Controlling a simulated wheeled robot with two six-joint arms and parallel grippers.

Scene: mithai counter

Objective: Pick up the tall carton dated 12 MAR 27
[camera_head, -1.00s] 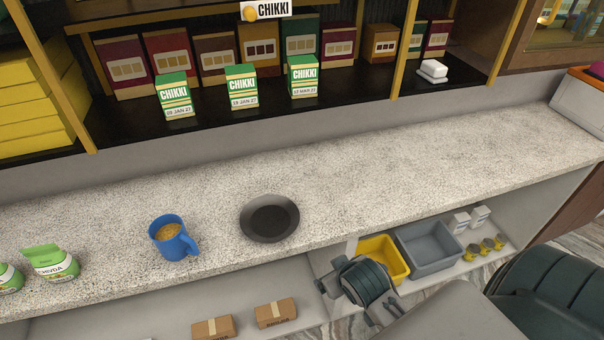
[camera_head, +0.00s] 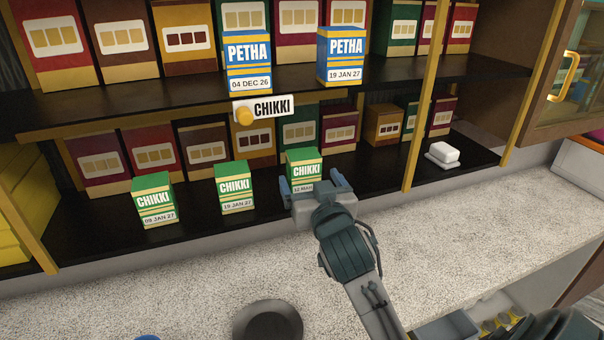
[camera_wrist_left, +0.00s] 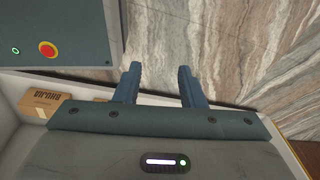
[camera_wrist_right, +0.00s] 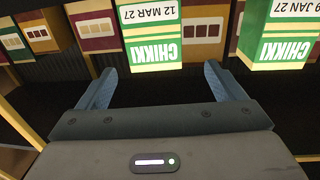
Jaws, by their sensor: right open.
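The green and white CHIKKI carton dated 12 MAR 27 (camera_head: 304,163) stands upright on the lower dark shelf, rightmost of three alike. My right gripper (camera_head: 311,184) is open and empty in front of it, hiding part of its date label. In the right wrist view the carton (camera_wrist_right: 152,40) appears upside down, its date readable, just ahead of and between the open fingertips (camera_wrist_right: 158,72); I cannot tell whether they reach its sides. My left gripper (camera_wrist_left: 158,72) is open and empty, away from the shelf, above a marbled floor.
Two similar CHIKKI cartons, the middle one (camera_head: 235,188) and the left one (camera_head: 153,200), stand to the left. Dark boxes (camera_head: 252,142) line the shelf's back. Blue PETHA cartons (camera_head: 247,62) stand above. A white dish (camera_head: 443,153) lies right. A dark plate (camera_head: 268,322) is on the counter.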

